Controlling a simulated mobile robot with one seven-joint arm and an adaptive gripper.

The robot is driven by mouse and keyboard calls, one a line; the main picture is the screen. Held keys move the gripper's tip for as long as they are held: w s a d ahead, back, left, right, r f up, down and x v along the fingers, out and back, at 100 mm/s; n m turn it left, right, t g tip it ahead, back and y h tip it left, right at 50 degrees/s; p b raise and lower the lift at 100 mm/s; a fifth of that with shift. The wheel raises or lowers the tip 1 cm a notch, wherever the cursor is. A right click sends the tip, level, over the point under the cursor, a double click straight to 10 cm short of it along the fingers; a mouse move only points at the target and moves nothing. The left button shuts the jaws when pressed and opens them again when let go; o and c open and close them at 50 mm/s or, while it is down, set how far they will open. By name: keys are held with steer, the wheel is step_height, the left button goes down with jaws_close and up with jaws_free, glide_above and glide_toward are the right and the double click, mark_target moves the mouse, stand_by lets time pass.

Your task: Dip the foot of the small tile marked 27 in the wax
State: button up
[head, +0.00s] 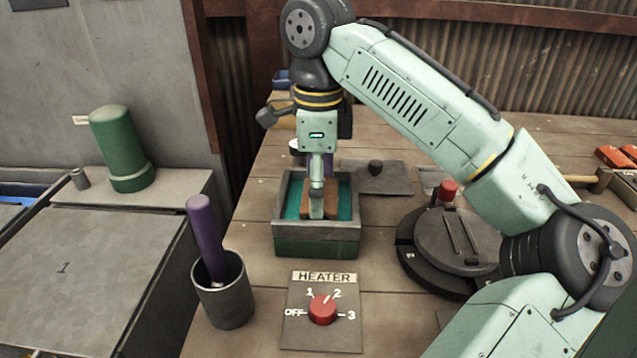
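My gripper (316,208) points straight down into a green, grey-rimmed bath (318,247) holding teal liquid, which appears to be the wax. A small brown tile (331,198) shows on both sides of the near finger, inside the bath's rim. My gripper appears shut on it, with the finger covering its middle. No number can be read on the tile. Its lower edge is hidden by the finger and the bath's front wall, so I cannot tell how deep its foot sits.
A heater plate with a red knob (323,309) lies in front of the bath. A grey cup (224,290) with a purple rod stands front left. A round dark lidded device (455,240) stands right. A green cylinder (122,148) is at far left.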

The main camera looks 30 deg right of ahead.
steer(key=shift+r+p, duration=1.5)
steer(key=shift+p, duration=0.25)
stand_by(0.3)
step_height(320, 180, up, 3)
steer(key=p, duration=0.3)
steer(key=shift+f, duration=0.1)
steer(key=shift+r+p, duration=0.3)
steer(key=shift+r, duration=0.75)
